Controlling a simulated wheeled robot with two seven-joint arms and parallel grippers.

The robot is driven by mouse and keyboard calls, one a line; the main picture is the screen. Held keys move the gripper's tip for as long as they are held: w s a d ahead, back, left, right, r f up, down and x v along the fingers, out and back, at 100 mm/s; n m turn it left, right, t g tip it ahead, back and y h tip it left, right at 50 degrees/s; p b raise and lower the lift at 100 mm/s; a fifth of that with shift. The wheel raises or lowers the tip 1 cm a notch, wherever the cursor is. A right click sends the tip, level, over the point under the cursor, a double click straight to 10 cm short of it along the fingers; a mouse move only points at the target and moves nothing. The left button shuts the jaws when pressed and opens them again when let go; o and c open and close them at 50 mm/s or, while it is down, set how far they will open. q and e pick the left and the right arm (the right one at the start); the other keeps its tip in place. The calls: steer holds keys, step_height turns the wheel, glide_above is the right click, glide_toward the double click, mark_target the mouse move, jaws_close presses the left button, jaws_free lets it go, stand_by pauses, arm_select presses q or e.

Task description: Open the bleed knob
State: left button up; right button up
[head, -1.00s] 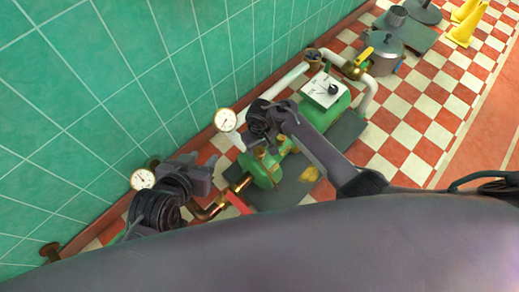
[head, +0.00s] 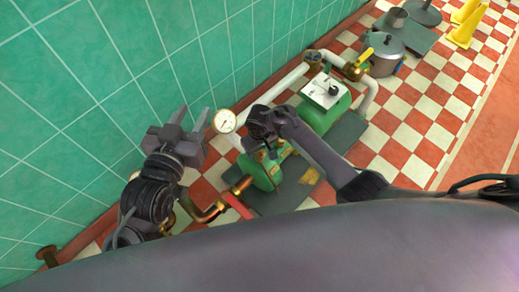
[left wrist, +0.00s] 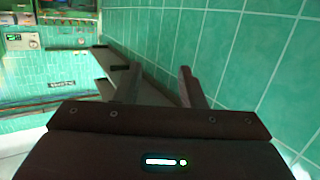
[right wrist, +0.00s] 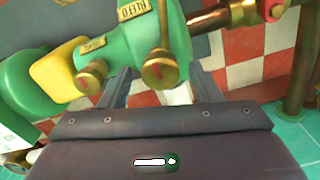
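The green pump (head: 264,172) stands on a dark plate by the tiled wall. In the right wrist view, its green body (right wrist: 150,35) carries two brass knobs with red marks. One knob (right wrist: 160,68) lies between the fingertips of my right gripper (right wrist: 162,88), which is open; contact is unclear. The other knob (right wrist: 92,75) is further left, below a small brass label. A label reading BLEED (right wrist: 130,8) is at the top. My left gripper (head: 194,122) is open and empty, fingers raised near the wall; it also shows in the left wrist view (left wrist: 160,86).
A pressure gauge (head: 225,121) is right of my left gripper. A green box with a dial (head: 326,92), white pipes (head: 290,78) and a yellow-handled valve (head: 357,67) are beyond. A copper pipe with a red handle (head: 238,206) is in front.

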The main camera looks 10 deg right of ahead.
steer(key=c, duration=0.9)
steer(key=shift+r+n+p, duration=0.15)
steer(key=shift+n+p, duration=0.65)
steer(key=shift+n, duration=0.2)
steer(key=shift+n+p, duration=0.6)
steer(key=shift+n, duration=1.1)
steer(key=shift+n+p, duration=0.35)
steer(key=shift+n, duration=0.55)
steer(key=n, duration=0.3)
steer(key=shift+n, duration=0.3)
steer(key=n, duration=0.4)
arm_select(q)
steer(key=s+a+f+g+y, duration=0.3)
steer(key=s+f+g, duration=0.6)
steer(key=f, duration=0.6)
steer(key=shift+s+b, duration=0.3)
steer(key=shift+s, duration=0.7)
arm_select(e)
steer(key=shift+n, duration=1.5)
